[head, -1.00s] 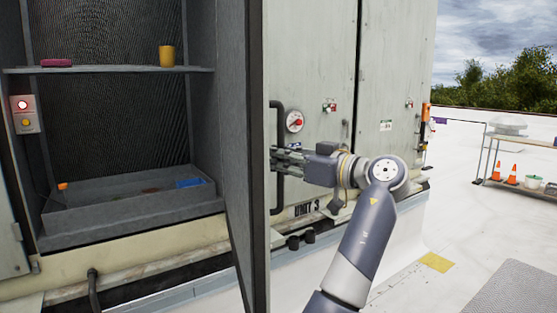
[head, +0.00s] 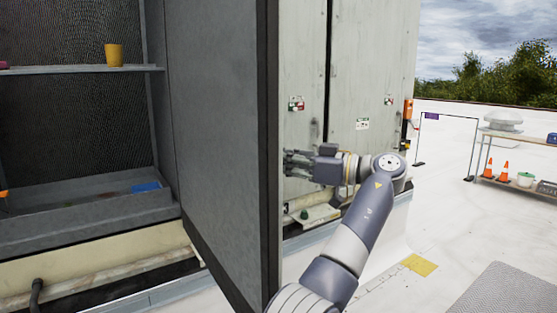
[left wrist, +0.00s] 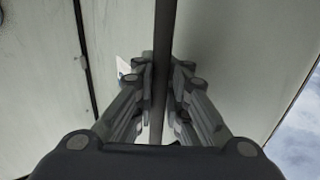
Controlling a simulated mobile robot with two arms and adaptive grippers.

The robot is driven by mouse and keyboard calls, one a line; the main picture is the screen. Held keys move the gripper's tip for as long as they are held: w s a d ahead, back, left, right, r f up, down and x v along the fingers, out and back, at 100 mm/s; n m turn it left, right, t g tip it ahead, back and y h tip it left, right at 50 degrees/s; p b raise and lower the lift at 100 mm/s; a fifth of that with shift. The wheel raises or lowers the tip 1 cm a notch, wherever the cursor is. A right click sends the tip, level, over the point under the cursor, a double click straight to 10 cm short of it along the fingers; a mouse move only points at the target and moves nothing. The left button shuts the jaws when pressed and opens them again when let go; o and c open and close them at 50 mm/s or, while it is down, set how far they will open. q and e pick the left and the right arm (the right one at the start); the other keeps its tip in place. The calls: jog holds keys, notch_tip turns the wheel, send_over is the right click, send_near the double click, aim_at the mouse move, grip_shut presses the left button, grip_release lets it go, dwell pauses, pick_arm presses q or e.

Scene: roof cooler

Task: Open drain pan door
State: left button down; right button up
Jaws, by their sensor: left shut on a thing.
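The drain pan door (head: 222,130) is a tall grey panel swung open from the cabinet, its dark edge toward me. My left gripper (head: 288,163) is beyond that edge, on the door's outer side. In the left wrist view the fingers (left wrist: 162,95) close around a dark vertical bar, the door handle (left wrist: 164,35). In the head view the handle is hidden behind the door. The grey drain pan (head: 85,222) lies in the cabinet's bottom, with a blue item (head: 146,187) at its right end. My right gripper is not in view.
A shelf (head: 80,70) in the cabinet holds a yellow cup (head: 115,54). Closed pale panels (head: 365,80) stand behind my arm. A pipe (head: 100,282) runs below the cabinet.

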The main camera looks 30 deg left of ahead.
pick_arm(q)
jog(key=shift+s+f, duration=0.1)
jog(key=shift+f, duration=0.2)
jog(key=c, duration=1.6)
grip_release()
jog(key=shift+d, duration=0.15)
jog(key=w+d, duration=0.1)
jog(key=d, duration=0.6)
jog(key=shift+w+d+r, duration=0.15)
jog(key=shift+w+d, duration=0.1)
jog(key=shift+w, duration=0.05)
